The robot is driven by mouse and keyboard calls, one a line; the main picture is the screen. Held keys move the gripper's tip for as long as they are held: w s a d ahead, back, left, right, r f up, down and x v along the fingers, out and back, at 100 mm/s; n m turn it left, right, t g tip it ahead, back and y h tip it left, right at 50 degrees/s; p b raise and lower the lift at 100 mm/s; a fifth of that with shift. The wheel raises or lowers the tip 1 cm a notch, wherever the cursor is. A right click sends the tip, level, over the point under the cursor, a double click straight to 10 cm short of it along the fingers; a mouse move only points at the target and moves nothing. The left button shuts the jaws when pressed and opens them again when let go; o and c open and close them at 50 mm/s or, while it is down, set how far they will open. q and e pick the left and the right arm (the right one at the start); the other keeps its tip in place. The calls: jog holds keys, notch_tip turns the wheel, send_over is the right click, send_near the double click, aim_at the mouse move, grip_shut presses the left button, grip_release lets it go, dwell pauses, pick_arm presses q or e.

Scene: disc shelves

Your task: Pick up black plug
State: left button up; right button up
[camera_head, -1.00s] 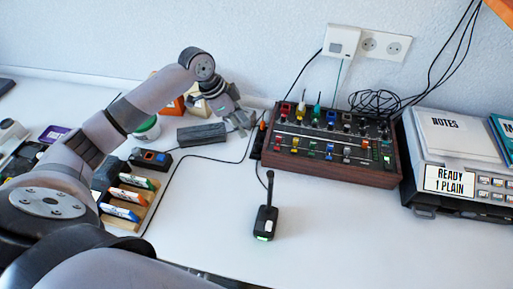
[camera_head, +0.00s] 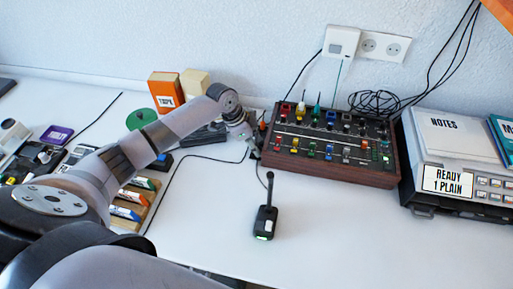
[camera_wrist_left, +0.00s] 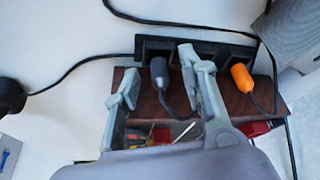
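In the left wrist view, the black plug (camera_wrist_left: 159,75) stands in a black power strip (camera_wrist_left: 215,50), with its cable running down beside the wooden-sided mixer. My left gripper (camera_wrist_left: 159,63) is open, with one finger on each side of the black plug; I cannot tell whether either finger touches it. An orange plug (camera_wrist_left: 242,78) sits in the same strip, outside the right finger. In the head view, my left gripper (camera_head: 252,145) is at the mixer's left end, and I cannot make out the black plug there. My right gripper is not in view.
The mixer (camera_head: 333,143) stands right of my left gripper. A black device with an antenna (camera_head: 265,222) stands on the white table in front. Marker pens in a wooden holder (camera_head: 132,203) lie under my left arm. The front right table is clear.

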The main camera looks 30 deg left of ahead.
pick_arm(q)
grip_shut()
dwell(0.3)
jog(key=shift+r, duration=0.1)
